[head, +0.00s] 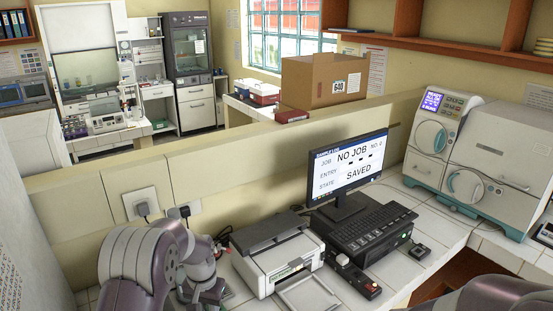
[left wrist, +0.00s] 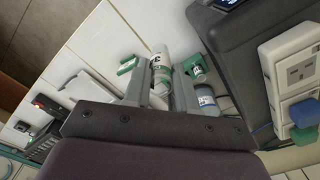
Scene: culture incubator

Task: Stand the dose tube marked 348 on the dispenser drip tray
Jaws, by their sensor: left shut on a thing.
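My left gripper (left wrist: 163,88) is shut on a pale tube (left wrist: 160,66) with a green band and dark print, seen between its fingers in the left wrist view. A "3" seems to show on it; the rest of the marking cannot be read. Beside the right finger are a green-and-white labelled piece (left wrist: 195,68) and a bluish-grey capped piece (left wrist: 207,100). In the head view my left arm comes in at the lower left, and its held tube cannot be made out. I cannot identify the dispenser drip tray for sure. My right gripper is out of view.
A printer-like device (head: 276,262), monitor (head: 347,172), keyboard (head: 372,228) and small button box (head: 357,280) crowd the counter. A white two-door machine (head: 490,160) stands at right. In the left wrist view, a dark housing (left wrist: 232,62) is close at right.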

